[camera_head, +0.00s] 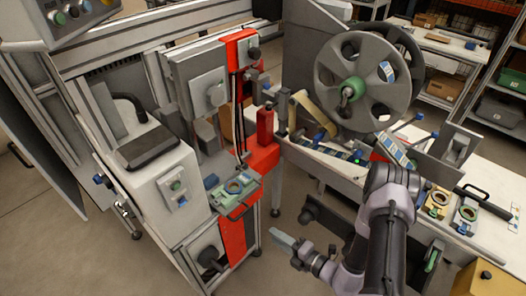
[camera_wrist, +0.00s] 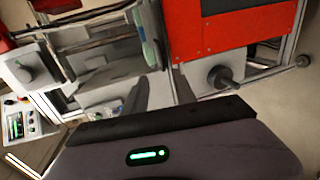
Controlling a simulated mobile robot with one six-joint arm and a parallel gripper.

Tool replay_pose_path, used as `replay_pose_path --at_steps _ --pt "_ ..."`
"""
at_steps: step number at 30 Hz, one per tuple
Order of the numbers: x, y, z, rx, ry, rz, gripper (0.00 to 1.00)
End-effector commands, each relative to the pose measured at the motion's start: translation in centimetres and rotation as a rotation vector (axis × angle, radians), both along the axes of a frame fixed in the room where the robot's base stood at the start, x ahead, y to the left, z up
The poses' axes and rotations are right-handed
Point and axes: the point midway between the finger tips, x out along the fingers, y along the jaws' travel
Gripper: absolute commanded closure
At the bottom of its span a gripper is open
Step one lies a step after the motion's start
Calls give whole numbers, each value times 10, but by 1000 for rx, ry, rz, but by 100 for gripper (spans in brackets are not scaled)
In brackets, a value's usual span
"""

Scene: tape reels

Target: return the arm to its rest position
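My arm (camera_head: 388,225) rises at the lower right of the head view and bends back down to the wrist. My gripper (camera_head: 280,240) is low in front of the red-fronted machine (camera_head: 236,238), over the floor. In the wrist view its two dark fingers (camera_wrist: 160,92) stand apart with nothing between them. The gripper is open and empty. The red panel (camera_wrist: 235,25) and a black knob (camera_wrist: 221,76) on a shaft lie beyond the fingers in the wrist view.
A big grey reel (camera_head: 338,95) is mounted above the right bench (camera_head: 492,180), where small tape reels (camera_head: 466,215) lie. Open floor (camera_head: 262,275) lies between machine and arm.

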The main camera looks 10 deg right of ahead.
Motion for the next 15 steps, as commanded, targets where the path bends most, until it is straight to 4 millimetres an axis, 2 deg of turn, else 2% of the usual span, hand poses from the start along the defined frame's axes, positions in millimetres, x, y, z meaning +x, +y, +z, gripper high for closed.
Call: replay_pose_path --at_steps 2,5,6,7,9,10,12,15 --pt "8 6 20 -40 -60 69 68" --pt "17 32 85 -183 -265 318 68" --pt "13 47 117 -266 -378 456 68" --pt "6 58 139 -335 -466 562 68" --pt "-18 79 183 -501 -674 803 68" --pt "-31 86 199 -576 -763 904 68" --pt "-62 95 227 -762 -974 1134 68" --pt "-105 92 254 -1050 -1269 1446 68"
